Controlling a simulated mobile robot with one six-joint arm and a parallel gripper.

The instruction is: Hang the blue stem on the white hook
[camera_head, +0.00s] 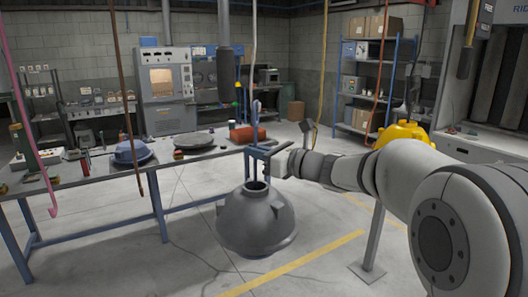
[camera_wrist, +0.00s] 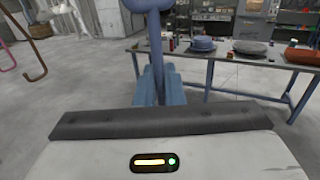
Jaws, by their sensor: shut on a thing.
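The blue stem (camera_head: 256,108) stands upright with a looped top in the head view. In the wrist view the blue stem (camera_wrist: 157,45) rises between the fingers, its top cut off by the frame. My gripper (camera_head: 262,150) is shut on it. A large grey hood (camera_head: 256,222) is directly below my gripper; the join between stem and hood is not clear. The white hook (camera_head: 254,45) is a thin pale rod hanging from above. Its lower end is close to the stem's top in the head view; I cannot tell whether they touch.
Pink (camera_head: 27,125), brown (camera_head: 122,85), yellow (camera_head: 323,65) and red (camera_head: 380,70) rods hang around. A workbench (camera_head: 95,178) at left holds a blue hood (camera_head: 133,153), a grey hood (camera_head: 192,142) and a red one (camera_head: 248,134). A yellow hood (camera_head: 403,132) is behind my arm.

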